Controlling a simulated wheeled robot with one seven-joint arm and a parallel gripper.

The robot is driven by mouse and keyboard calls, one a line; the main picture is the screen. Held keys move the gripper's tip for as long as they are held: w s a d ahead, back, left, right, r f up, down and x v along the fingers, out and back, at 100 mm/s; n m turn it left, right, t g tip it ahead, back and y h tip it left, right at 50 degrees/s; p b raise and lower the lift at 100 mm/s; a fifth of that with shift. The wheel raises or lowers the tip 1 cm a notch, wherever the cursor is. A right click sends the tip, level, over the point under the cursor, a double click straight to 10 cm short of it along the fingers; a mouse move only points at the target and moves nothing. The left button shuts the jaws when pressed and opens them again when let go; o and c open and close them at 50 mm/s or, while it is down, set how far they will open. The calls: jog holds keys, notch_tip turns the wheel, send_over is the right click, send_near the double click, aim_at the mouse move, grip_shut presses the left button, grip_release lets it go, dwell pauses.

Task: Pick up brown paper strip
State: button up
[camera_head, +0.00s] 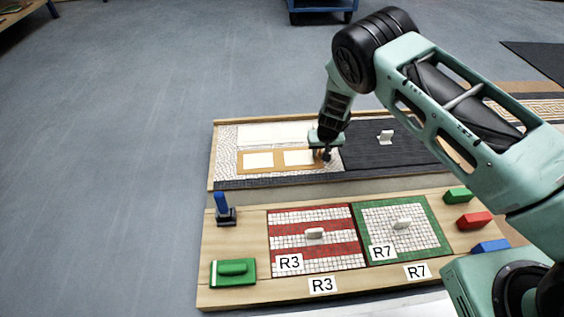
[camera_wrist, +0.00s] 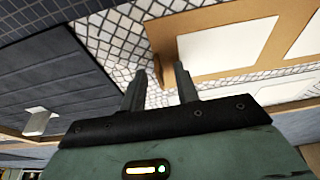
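The brown paper strip (camera_head: 281,168) lies flat on the white mosaic panel in the head view, framing two white rectangles. In the wrist view the brown strip (camera_wrist: 222,67) fills the upper right, and a small brown upright tab (camera_wrist: 180,74) stands at its near end. My gripper (camera_head: 325,155) is low over the strip's right end in the head view. In the wrist view my gripper (camera_wrist: 163,85) is open, its two fingers apart. The tab shows beside the right finger, partly hidden by it; I cannot tell whether they touch.
A dark panel (camera_head: 372,158) with a white handle (camera_head: 385,137) lies to the right. In front, a wooden board (camera_head: 232,293) holds a red-striped tile (camera_head: 308,253) and a green-bordered tile (camera_head: 435,237). Coloured blocks stand along the board's sides. Open floor lies at left.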

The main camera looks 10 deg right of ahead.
jog(key=shift+c, duration=0.3)
grip_shut()
